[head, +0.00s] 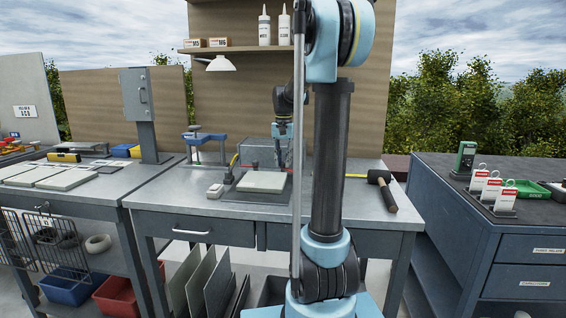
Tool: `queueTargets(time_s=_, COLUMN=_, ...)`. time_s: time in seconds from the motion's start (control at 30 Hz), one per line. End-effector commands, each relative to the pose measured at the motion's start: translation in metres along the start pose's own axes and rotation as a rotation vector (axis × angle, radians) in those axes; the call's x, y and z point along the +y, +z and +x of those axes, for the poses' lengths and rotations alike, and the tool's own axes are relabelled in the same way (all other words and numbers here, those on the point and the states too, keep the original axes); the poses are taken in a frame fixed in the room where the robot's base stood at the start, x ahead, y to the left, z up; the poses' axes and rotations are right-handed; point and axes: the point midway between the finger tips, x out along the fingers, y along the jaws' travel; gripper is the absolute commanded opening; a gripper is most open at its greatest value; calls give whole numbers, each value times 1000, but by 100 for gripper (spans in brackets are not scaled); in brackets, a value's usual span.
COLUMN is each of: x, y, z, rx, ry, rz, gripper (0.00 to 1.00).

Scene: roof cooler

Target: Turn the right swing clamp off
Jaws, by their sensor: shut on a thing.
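A fixture with a pale plate (263,182) on a dark base sits on the middle of the steel workbench (170,199). A red-tipped clamp part (255,163) shows at the plate's back left. A clear panel (257,151) stands behind the plate. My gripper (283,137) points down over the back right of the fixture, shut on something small. By its place this is the right swing clamp, but the jaws and clamp are too small and partly covered to show the handle's position. My arm hides the bench just to the right.
A black mallet (381,186) lies right of my arm. A blue vise-like stand (204,145) and a small light grey block (215,191) stand left of the fixture. A lamp (220,63) hangs under the shelf. The bench's front left is clear.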

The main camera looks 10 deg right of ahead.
Motion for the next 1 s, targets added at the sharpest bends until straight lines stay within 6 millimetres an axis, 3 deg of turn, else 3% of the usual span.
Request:
queueTargets(time_s=0.6, x=-1, y=-2, z=-1, rx=5, ry=-1, rz=-547, gripper=0)
queueTargets(time_s=1.0, x=-1, y=-3, z=-1, rx=6, ry=0, rz=-727, gripper=0)
